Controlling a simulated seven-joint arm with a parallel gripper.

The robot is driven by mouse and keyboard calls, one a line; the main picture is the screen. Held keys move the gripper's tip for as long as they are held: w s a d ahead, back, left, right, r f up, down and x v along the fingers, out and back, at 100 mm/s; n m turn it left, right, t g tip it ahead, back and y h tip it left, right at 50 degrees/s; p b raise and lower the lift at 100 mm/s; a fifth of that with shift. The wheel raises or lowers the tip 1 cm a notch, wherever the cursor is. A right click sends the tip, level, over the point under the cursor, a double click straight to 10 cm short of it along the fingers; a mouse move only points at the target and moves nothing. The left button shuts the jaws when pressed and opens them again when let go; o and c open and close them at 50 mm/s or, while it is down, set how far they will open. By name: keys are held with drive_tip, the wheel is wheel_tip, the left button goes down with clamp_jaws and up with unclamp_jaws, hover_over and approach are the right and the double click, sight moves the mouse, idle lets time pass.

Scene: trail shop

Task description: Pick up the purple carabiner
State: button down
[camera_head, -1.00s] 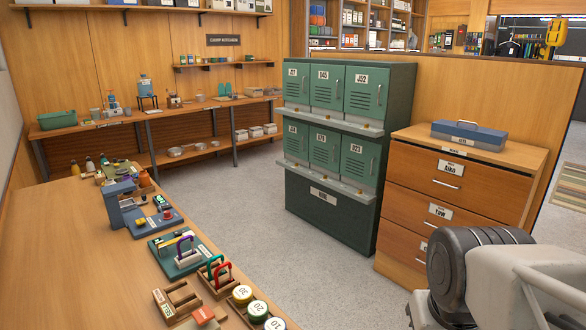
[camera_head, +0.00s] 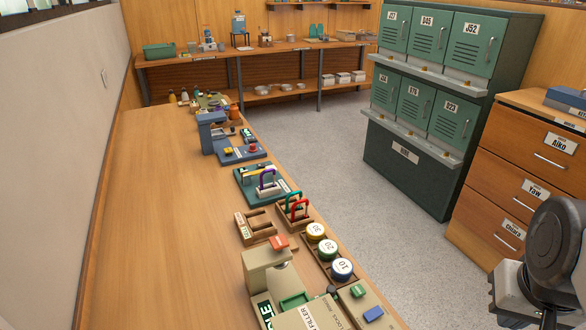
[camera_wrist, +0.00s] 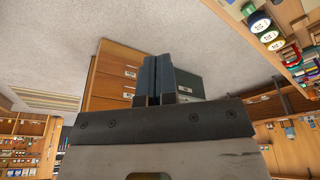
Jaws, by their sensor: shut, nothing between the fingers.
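The purple carabiner (camera_head: 267,178) stands upright as an arch on a teal board (camera_head: 246,190) on the long wooden counter, in the head view. A pale piece shows at its foot; I cannot tell how it is held. A green carabiner (camera_head: 292,200) and a red carabiner (camera_head: 299,209) stand in a wooden holder (camera_head: 284,215) just nearer to me. My gripper (camera_wrist: 155,62) shows in the wrist view, shut and empty, well away from the counter. Only part of my arm shows at the right of the head view. I cannot make out the purple carabiner in the wrist view.
Nearby on the counter (camera_head: 160,220) are a wooden tray (camera_head: 256,228), round numbered tins (camera_head: 328,247) and a beige machine (camera_head: 268,272). A blue device (camera_head: 212,133) stands farther back. The counter's left part is clear. Green lockers (camera_head: 425,100) and a drawer cabinet (camera_head: 520,175) stand across the floor.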

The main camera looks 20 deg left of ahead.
drive_tip(key=c, duration=1.8)
unclamp_jaws()
drive_tip(key=shift+c, duration=0.2)
drive_tip(key=o, duration=0.8)
drive_tip(key=shift+c, duration=0.2)
